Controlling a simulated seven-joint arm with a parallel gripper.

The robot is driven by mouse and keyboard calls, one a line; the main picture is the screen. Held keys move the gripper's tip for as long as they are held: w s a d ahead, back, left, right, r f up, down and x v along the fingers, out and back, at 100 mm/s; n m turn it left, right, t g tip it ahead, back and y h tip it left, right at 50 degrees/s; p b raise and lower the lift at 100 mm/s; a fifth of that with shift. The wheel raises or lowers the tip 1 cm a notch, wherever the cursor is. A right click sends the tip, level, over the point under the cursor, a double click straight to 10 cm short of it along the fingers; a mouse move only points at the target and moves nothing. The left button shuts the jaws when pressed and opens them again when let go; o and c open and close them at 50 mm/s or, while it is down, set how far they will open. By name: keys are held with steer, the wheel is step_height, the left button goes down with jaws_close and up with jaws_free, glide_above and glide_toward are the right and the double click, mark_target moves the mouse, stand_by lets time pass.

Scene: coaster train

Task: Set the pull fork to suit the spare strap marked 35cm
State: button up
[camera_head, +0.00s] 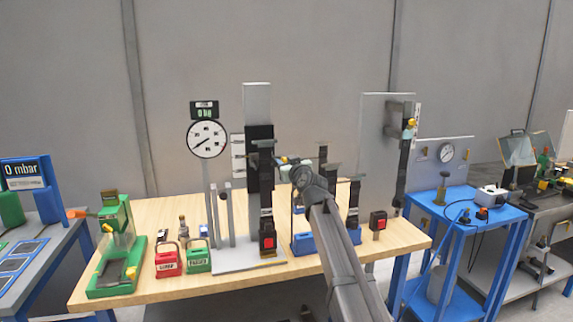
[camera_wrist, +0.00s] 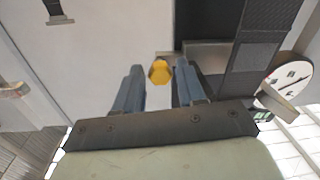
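The pull rig stands on the bench, with a dark upright column (camera_head: 259,180) in front of a grey plate. My gripper (camera_head: 284,163) is at the right side of this column, near its upper part. In the wrist view a yellow knob (camera_wrist: 160,71) lies between the fingertips of my gripper (camera_wrist: 160,82). The fingers are apart, with a thin gap seeming to show on each side of the knob. Whether they touch it is unclear. Dark strap-like pieces (camera_head: 354,195) stand behind my arm. No 35cm marking can be read, and my arm hides part of this area.
A round dial (camera_head: 206,139) and a small display (camera_head: 204,110) stand left of the column. Red (camera_head: 168,261) and green (camera_head: 198,258) padlock-shaped blocks and a green device (camera_head: 117,245) are on the left of the wooden bench (camera_head: 160,287). A panel (camera_head: 378,150) stands behind at right.

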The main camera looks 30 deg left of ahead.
jaws_close()
steer(key=shift+r, duration=0.1)
stand_by(0.4)
step_height(320, 180, up, 5)
steer(key=shift+r, duration=0.15)
jaws_free()
steer(key=shift+s+d, duration=0.1)
